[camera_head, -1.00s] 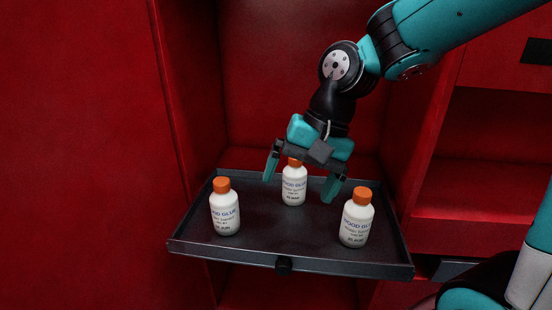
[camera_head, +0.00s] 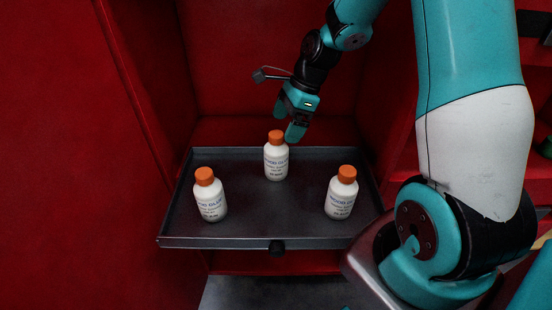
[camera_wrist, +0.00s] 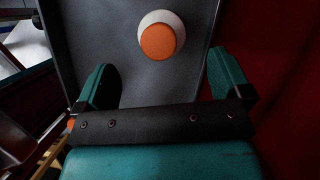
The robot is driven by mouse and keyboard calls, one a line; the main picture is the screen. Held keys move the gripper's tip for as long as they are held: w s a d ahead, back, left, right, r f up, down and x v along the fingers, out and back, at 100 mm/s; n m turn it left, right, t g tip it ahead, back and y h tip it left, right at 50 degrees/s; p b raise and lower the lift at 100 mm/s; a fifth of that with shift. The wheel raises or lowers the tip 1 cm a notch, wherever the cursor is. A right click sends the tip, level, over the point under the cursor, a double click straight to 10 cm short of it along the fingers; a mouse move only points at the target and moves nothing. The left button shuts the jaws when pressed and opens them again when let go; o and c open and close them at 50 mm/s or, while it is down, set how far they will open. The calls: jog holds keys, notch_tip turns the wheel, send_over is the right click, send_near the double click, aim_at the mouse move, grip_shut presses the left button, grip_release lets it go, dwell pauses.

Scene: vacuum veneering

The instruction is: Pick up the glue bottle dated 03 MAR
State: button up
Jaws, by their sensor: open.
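Three white glue bottles with orange caps stand upright on a dark tray (camera_head: 235,233): a left bottle (camera_head: 211,202), a middle bottle (camera_head: 276,163) toward the back, and a right bottle (camera_head: 341,199). Their date print is too small to read surely. My gripper (camera_head: 288,119) is open and empty, just above and slightly right of the middle bottle's cap. In the wrist view, one bottle's orange cap (camera_wrist: 158,42) lies ahead between the lines of my two fingers (camera_wrist: 165,78), seen from above. It is probably the middle bottle. It is not between the fingers.
The tray has a low rim and a black front knob (camera_head: 276,247). Red cabinet walls (camera_head: 140,90) stand left, behind and right of it. The tray's front middle is clear between the left and right bottles.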

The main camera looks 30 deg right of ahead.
aim_at(276, 143)
jog(key=x, duration=0.7)
jog(key=shift+r, duration=0.1)
jog(key=c, duration=1.2)
jog(key=shift+r, duration=0.1)
